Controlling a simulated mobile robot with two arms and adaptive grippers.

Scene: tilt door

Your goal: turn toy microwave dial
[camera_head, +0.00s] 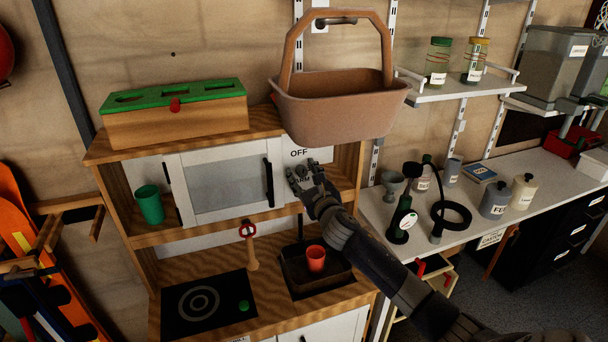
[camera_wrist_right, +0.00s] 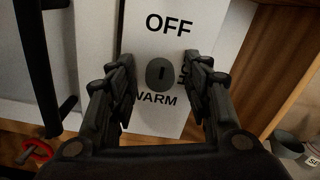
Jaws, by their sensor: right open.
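The toy microwave (camera_head: 222,178) has a white door with a black handle (camera_head: 268,182) and sits in the upper shelf of the wooden play kitchen. Its dial (camera_wrist_right: 160,74) is a dark round knob on a white panel (camera_wrist_right: 150,40), with OFF above it and WARM below it; text at its right is partly hidden. My right gripper (camera_wrist_right: 157,80) is open, its fingers on either side of the dial, and I cannot tell whether they touch it. In the head view, my right gripper (camera_head: 304,172) covers the dial. My left gripper is not in view.
A brown basket (camera_head: 340,105) stands on top of the kitchen, above the panel. A green cup (camera_head: 149,205) is left of the microwave. A red cup (camera_head: 316,258) sits in the sink below my right arm. A workbench (camera_head: 550,180) stands to the right.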

